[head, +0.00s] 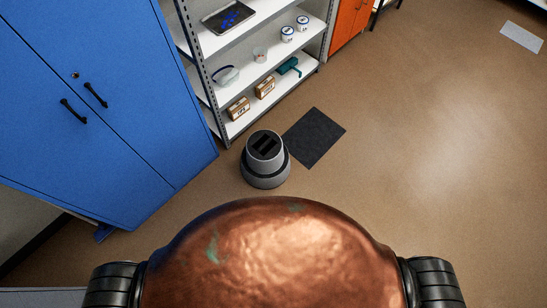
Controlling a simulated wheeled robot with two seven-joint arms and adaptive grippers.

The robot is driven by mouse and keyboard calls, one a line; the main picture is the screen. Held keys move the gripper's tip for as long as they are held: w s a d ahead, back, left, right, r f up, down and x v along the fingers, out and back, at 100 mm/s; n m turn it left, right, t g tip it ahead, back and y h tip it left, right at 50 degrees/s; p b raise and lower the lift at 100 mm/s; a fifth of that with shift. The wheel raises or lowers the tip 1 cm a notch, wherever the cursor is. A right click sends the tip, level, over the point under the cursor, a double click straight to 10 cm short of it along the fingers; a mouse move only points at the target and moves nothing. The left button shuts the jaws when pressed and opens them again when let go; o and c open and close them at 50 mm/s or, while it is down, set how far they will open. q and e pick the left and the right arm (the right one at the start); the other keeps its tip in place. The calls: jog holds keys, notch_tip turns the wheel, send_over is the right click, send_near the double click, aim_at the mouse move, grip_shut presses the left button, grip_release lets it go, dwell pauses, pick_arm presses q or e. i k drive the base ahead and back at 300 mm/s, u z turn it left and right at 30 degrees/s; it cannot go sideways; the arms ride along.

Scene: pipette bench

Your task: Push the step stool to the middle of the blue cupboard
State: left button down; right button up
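The step stool (266,161) is a round grey two-tier stool with black treads on top. It stands upright on the brown floor, in front of the shelf rack and at the corner of a dark mat. The blue cupboard (85,110) stands at the left with its two doors shut and two black handles. The stool is to the right of the cupboard's right edge, apart from it. Neither of my grippers is in view. Only my copper-coloured body and parts of black joints show at the bottom, below the stool.
A metal shelf rack (232,88) with boxes, tins and a tray stands right of the cupboard. A dark mat (314,137) lies beside the stool. An orange cabinet (347,22) stands farther back. The floor (430,150) to the right is clear.

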aim_at(266, 162)
jog(key=z, duration=0.25)
jog(key=i, duration=0.85)
jog(key=z, duration=0.6)
